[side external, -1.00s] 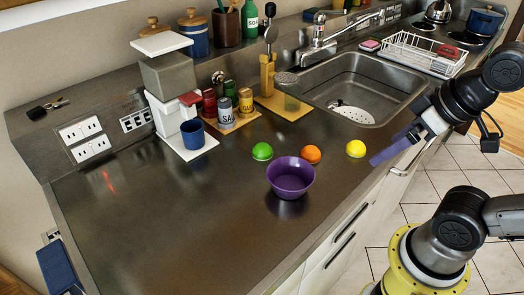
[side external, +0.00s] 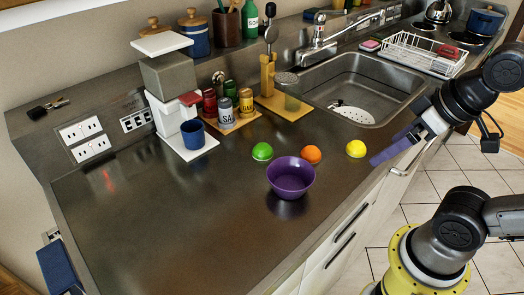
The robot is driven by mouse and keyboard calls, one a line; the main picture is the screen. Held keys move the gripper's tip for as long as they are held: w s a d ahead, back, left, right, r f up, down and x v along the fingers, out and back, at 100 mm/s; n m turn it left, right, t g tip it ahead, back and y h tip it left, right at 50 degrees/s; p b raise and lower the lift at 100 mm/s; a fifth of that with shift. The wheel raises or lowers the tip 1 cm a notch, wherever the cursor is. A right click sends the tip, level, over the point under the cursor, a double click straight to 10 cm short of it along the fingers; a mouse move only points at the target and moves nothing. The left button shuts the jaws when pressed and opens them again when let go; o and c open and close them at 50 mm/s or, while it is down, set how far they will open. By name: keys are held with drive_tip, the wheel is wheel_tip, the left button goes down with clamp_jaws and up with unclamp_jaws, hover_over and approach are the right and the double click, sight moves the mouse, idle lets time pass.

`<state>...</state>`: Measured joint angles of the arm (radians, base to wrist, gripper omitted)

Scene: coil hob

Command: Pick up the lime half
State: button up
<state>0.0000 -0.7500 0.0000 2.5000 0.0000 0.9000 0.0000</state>
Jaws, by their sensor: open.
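A green lime half (side external: 262,151) sits on the dark metal counter, behind and left of a purple bowl (side external: 291,177). An orange piece (side external: 311,154) lies behind the bowl on its right, and a yellow piece (side external: 356,148) lies farther right. My gripper (side external: 390,150) is at the right, by the counter's front edge, apart from the fruit. Its purple fingers point left, and it is open with nothing seen in it. The gap between the fingers is hard to see from this side.
A blue cup (side external: 193,134) stands under a white and grey machine (side external: 170,90). Spice jars stand on a wooden board (side external: 236,126) behind the lime. A sink (side external: 360,88) lies behind right. The counter's front left is clear.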

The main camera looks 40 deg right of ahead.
idle(0.4)
drive_tip(key=w+r+m, duration=0.6)
drive_tip(key=r+m, duration=0.2)
drive_tip(key=m, duration=0.2)
drive_tip(key=m+g, duration=0.6)
drive_tip(key=m, duration=0.2)
hover_over(263, 145)
wheel_tip(263, 145, down, 16)
drive_tip(key=shift+w+f, duration=0.15)
drive_tip(key=shift+f, duration=3.35)
